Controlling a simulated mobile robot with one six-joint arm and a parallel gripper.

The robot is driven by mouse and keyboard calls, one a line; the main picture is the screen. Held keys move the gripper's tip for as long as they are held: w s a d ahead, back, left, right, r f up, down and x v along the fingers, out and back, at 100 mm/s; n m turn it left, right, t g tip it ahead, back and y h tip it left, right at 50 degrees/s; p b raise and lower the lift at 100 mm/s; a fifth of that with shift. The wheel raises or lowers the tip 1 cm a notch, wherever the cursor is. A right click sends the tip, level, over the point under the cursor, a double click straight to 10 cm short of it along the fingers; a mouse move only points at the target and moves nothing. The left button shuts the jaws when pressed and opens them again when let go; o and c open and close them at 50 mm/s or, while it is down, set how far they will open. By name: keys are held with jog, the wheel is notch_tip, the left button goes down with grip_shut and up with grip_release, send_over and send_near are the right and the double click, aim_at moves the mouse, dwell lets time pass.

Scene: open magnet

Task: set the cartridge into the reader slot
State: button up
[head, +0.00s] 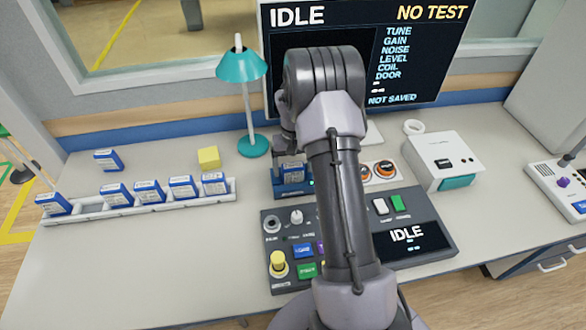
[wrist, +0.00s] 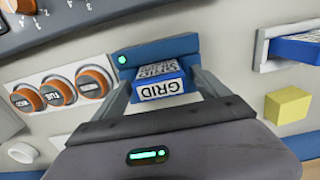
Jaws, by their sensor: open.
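A blue cartridge with a white label reading GRID (wrist: 162,90) stands at the blue reader (wrist: 133,55), and its lower end is hidden, apparently inside the slot. A green light glows on the reader. In the head view the cartridge (head: 293,174) rises from the reader (head: 283,191), partly covered by my arm. My gripper (wrist: 160,77) is open, with one finger on each side of the cartridge. It also shows in the head view (head: 290,158), directly over the reader.
A white rack (head: 150,207) with several blue cartridges lies at the left. A yellow block (head: 208,157) and a teal lamp (head: 254,145) are near the reader. The control panel (head: 283,230) lies in front, a white box (head: 443,157) right.

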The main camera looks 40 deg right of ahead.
notch_tip(320, 180, up, 11)
jog(key=p, duration=0.3)
jog(key=shift+f, duration=0.2)
jog(key=s+a+r+t, duration=0.1)
jog(key=s+a+r, duration=0.2)
jog(key=a+r, duration=0.55)
jog(key=s+a+r+t, duration=0.2)
jog(key=s+a+r, duration=0.2)
jog(key=a+r, duration=0.45)
jog(key=s+a+r+t+y, duration=0.1)
jog(key=s+a+r, duration=0.1)
jog(key=s+a, duration=0.3)
jog(key=s+a+r+t+y, duration=0.1)
jog(key=s+a, duration=0.5)
jog(key=s, duration=0.6)
jog(key=shift+s+r+n+t, duration=0.35)
jog(key=shift+r+n+t, duration=0.05)
jog(key=shift+r, duration=0.45)
